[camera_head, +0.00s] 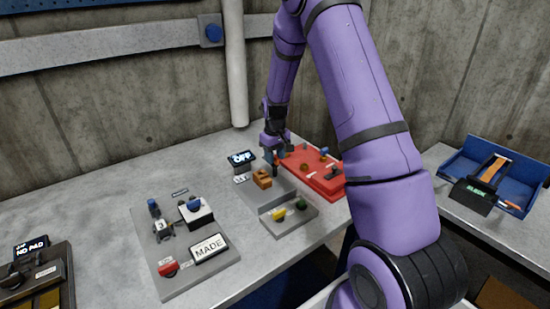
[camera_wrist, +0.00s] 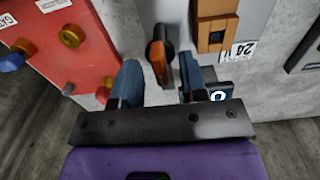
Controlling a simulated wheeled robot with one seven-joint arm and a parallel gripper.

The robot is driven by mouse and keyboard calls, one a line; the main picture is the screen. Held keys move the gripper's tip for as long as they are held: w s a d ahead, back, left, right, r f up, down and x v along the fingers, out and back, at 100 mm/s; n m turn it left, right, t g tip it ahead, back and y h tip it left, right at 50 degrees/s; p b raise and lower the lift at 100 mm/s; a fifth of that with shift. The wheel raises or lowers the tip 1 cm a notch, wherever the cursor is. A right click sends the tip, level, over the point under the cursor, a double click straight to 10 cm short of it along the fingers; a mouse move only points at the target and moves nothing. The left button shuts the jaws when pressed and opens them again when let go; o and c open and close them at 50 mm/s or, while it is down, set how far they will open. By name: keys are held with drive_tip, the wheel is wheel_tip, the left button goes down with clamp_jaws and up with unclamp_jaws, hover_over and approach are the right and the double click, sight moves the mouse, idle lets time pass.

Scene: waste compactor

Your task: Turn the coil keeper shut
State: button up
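My gripper (camera_wrist: 160,64) points down at the panel, with its two blue fingers spread apart. A narrow orange-and-black turning piece (camera_wrist: 159,55), which looks like the coil keeper, stands between and just beyond the fingertips in the wrist view. A gap shows on each side of it, so it does not look gripped. An orange block (camera_wrist: 214,24) with a dark square socket sits to its right, by a "24" label. In the head view my gripper (camera_head: 274,158) is over the grey panel (camera_head: 250,195), behind the orange block (camera_head: 262,179). The keeper is not clear there.
A red panel (camera_head: 312,170) with knobs lies close to the right of my gripper. A small display reading "OFF" (camera_head: 242,158) stands to the left. A blue tray (camera_head: 515,170) is at far right.

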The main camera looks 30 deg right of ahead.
drive_tip(key=shift+f, duration=0.4)
drive_tip(key=shift+c, duration=0.2)
clamp_jaws()
